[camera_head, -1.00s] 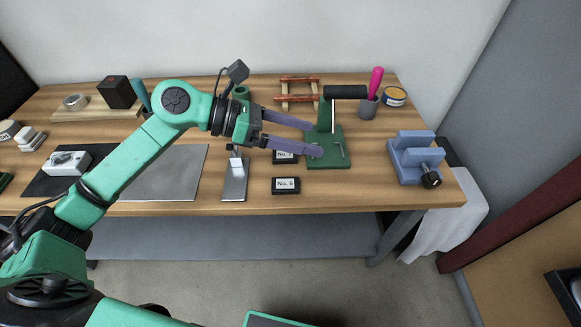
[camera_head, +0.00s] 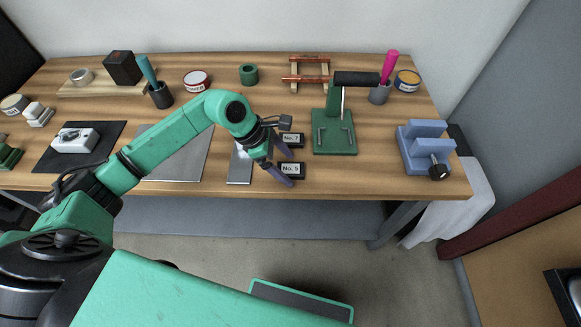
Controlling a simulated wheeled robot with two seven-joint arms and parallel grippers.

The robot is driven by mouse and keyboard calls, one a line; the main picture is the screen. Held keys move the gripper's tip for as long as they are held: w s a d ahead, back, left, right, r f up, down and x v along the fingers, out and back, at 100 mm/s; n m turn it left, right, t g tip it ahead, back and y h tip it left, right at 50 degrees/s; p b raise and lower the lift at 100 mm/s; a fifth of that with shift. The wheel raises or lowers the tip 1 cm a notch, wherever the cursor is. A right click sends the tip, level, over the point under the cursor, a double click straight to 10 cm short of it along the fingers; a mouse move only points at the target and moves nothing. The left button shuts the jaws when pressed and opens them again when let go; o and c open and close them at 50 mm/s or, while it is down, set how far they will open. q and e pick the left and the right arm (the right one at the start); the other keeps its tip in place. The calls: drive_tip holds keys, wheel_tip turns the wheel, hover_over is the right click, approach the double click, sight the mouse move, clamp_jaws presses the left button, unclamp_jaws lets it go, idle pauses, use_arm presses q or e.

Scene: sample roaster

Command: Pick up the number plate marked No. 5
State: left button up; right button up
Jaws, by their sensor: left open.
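The number plate marked No. 5 (camera_head: 292,170) is a small black block with a white label, lying on the wooden table near its front edge. My left gripper (camera_head: 291,170) is open, with its purple fingers pointing down and right at the No. 5 plate. One finger overlaps the plate's lower left in the picture; I cannot tell whether it touches. A similar plate marked No. 7 (camera_head: 291,139) lies just behind it, close to the other finger. My right gripper is not in view.
A green stand with a black handle (camera_head: 334,136) is right of the plates, and a blue vise-like block (camera_head: 425,147) further right. A grey scraper-like plate (camera_head: 240,165) lies left of the gripper. The wooden table's (camera_head: 350,180) front strip is clear right of No. 5.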

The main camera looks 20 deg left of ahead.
use_arm(q)
drive_tip(key=shift+d+f, duration=0.1)
drive_tip(key=shift+f, duration=0.15)
clamp_jaws()
drive_tip(key=shift+r, duration=0.1)
drive_tip(key=shift+w, duration=0.1)
